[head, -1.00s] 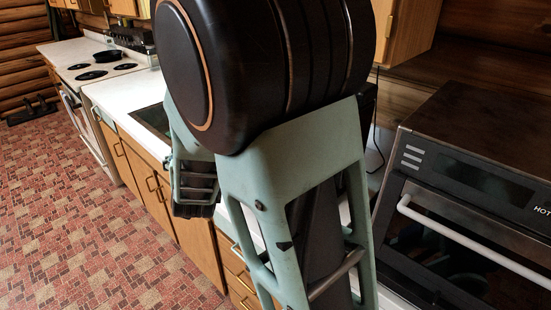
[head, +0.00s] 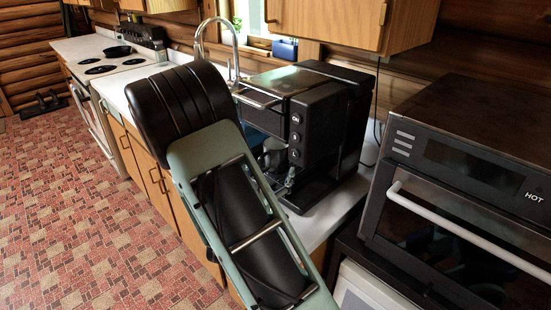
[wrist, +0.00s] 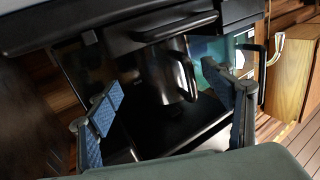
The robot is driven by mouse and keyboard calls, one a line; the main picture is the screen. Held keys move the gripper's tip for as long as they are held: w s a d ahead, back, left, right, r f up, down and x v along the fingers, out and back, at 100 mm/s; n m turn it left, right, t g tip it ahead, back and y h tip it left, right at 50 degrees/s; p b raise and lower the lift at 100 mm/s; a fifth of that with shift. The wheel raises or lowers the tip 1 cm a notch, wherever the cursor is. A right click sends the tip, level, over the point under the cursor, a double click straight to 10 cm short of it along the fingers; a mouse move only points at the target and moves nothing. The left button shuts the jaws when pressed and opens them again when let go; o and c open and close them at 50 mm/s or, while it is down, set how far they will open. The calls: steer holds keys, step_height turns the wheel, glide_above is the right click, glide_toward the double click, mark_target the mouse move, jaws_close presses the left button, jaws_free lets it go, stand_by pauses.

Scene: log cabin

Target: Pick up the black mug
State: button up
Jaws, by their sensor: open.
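In the wrist view the black mug (wrist: 165,80) is a glossy dark cylinder with its handle on the right. It stands inside a black coffee machine, under its upper part. In the head view a dark rounded shape (head: 274,154) in the machine's bay appears to be the mug, partly hidden. My gripper (wrist: 168,92) is open, with blue ribbed pads to the left and right of the mug in the wrist view. The mug appears beyond the fingertips; I cannot tell the exact gap. My arm hides the gripper in the head view.
The coffee machine (head: 336,115) stands on the white counter (head: 329,222), with its upper body overhanging the mug. An oven (head: 455,190) marked HOT is at right. A faucet (head: 234,50) stands behind, and a wall cabinet (head: 330,20) hangs above. A stove (head: 105,62) is at far left.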

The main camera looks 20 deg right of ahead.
mark_target(273, 159)
steer(key=shift+w+d, duration=0.5)
steer(key=shift+w, duration=0.05)
steer(key=w+d, duration=0.1)
steer(key=w+r+p, duration=0.1)
steer(key=w+d, duration=0.1)
steer(key=shift+w+d+r, duration=0.15)
steer(key=shift+w+d, duration=0.1)
steer(key=shift+d, duration=0.05)
steer(key=shift+w+d, duration=0.2)
steer(key=shift+w, duration=0.1)
steer(key=c, duration=1.3)
steer(key=shift+c, duration=0.9)
steer(key=shift+r, duration=0.1)
